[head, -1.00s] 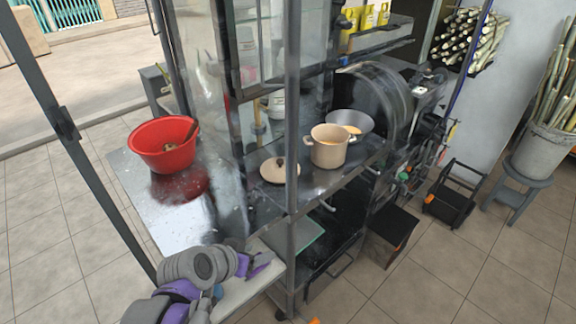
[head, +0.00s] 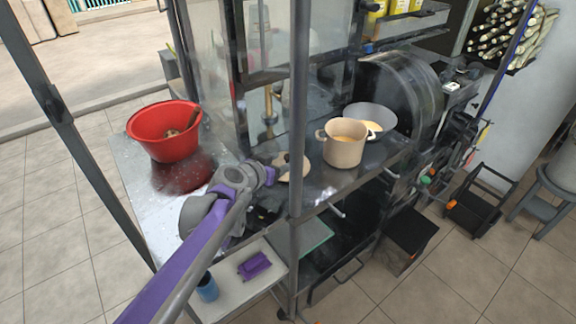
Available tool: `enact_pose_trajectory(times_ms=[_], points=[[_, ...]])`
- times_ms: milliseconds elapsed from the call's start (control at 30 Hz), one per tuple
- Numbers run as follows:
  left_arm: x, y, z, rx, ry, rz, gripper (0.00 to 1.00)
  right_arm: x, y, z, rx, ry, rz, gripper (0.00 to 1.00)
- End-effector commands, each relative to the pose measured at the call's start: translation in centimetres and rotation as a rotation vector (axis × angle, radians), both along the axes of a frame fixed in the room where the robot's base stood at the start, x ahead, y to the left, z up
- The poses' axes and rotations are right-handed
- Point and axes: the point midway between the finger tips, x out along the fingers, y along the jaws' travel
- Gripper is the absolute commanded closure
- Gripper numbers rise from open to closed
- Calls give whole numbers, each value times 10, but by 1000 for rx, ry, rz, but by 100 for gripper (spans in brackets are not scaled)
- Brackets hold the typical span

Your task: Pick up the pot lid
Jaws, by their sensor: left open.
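The beige pot lid (head: 288,170) lies on the dark metal counter, partly hidden by the upright post and by my left gripper. Its knob is hard to make out. My left gripper (head: 270,177) is open at the left edge of the lid; whether it touches the lid cannot be told. The beige pot (head: 344,151) stands uncovered to the right of the lid, with yellowish content inside. My right gripper is not in view.
A grey upright post (head: 298,110) stands close in front of the lid. A red basin (head: 160,143) sits on the left counter. A wide metal bowl (head: 381,113) is behind the pot. A purple item (head: 254,266) and a blue cup (head: 207,288) are on the lower shelf.

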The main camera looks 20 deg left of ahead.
Motion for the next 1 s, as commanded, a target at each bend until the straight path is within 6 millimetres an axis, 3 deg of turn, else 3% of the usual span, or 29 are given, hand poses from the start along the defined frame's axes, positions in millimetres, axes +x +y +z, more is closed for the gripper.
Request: enact_pose_trajectory(times_ms=[200, 500, 833, 1000], points=[[28, -8, -10, -1, 0, -2, 37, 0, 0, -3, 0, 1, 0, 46], [32, -9, -11, 0, 0, -1, 37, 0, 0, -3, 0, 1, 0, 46], [32, -9, -11, 0, 1, -1, 96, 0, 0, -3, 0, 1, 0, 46], [32, -9, -11, 0, 1, -1, 100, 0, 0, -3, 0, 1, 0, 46]])
